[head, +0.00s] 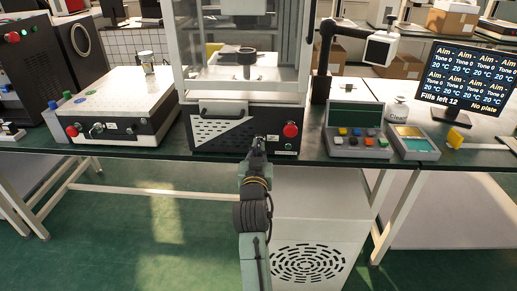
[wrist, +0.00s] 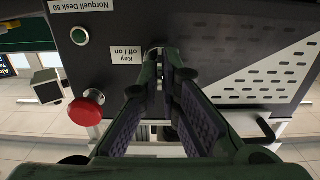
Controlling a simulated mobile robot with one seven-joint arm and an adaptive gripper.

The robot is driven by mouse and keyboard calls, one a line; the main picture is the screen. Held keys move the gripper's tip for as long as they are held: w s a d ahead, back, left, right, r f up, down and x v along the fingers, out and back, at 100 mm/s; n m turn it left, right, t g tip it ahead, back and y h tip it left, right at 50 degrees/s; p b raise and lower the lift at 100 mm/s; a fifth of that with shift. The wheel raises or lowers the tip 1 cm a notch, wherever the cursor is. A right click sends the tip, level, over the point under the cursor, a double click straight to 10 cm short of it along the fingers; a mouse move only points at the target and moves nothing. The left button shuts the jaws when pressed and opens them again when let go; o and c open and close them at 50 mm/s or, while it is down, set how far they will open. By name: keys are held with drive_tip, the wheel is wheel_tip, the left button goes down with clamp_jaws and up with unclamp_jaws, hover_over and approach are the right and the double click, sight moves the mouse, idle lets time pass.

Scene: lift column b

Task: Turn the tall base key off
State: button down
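The tall machine's base (head: 246,130) is a dark cabinet with a pale perforated panel. In the wrist view, which is upside down, its dark front (wrist: 220,45) carries a "Key off on" label (wrist: 127,52). A small metallic piece beside that label, probably the key (wrist: 155,50), is mostly hidden behind my fingertips. My gripper (wrist: 166,62) is at this spot with its fingers pointing at the front and only a narrow gap between the tips. I cannot tell whether they grip the key or which way it is turned. My gripper (head: 257,147) also shows in the head view.
A red button (head: 290,130) sits right of my gripper in the head view; it shows in the wrist view (wrist: 86,110) too. A green round button (wrist: 80,36) is nearby. A handle (head: 222,108) juts out. A keypad box (head: 356,145) stands right, a white unit (head: 120,100) left.

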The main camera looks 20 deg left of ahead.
idle(0.4)
drive_tip(key=c, duration=1.8)
unclamp_jaws()
drive_tip(key=shift+s, duration=0.1)
drive_tip(key=v, duration=1.2)
